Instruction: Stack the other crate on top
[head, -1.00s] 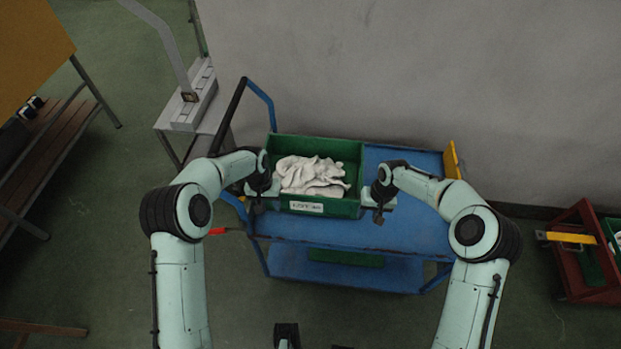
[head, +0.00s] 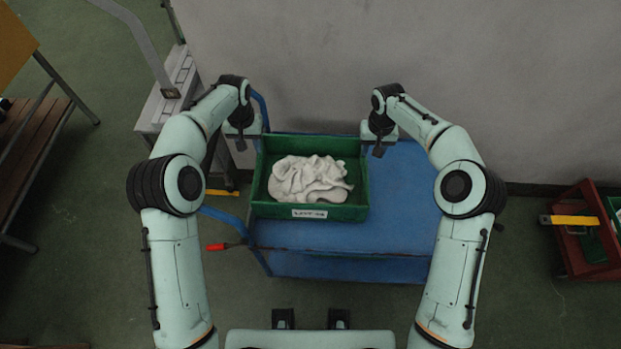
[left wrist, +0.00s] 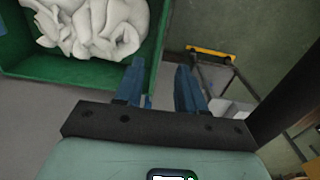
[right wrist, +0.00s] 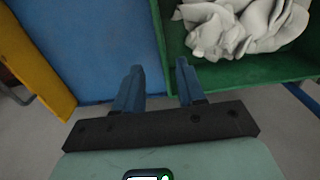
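A green crate (head: 361,205) with a white label stands on the left part of the blue cart's top (head: 405,210). White socks (head: 308,180) lie heaped in it; the crate also shows in the left wrist view (left wrist: 85,72) and the right wrist view (right wrist: 240,74). My left gripper (head: 240,143) is open and empty by the crate's back left corner, apart from it. My right gripper (head: 379,151) is open and empty by its back right corner, also apart. A green crate (head: 616,222) is partly visible at the right edge, on a red stand; its contents are unclear.
The cart top right of the crate is clear. A grey wall (head: 450,70) is close behind the cart. A grey bench (head: 160,105) stands at the left. A red-tipped handle (head: 216,247) sticks out at the cart's left.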

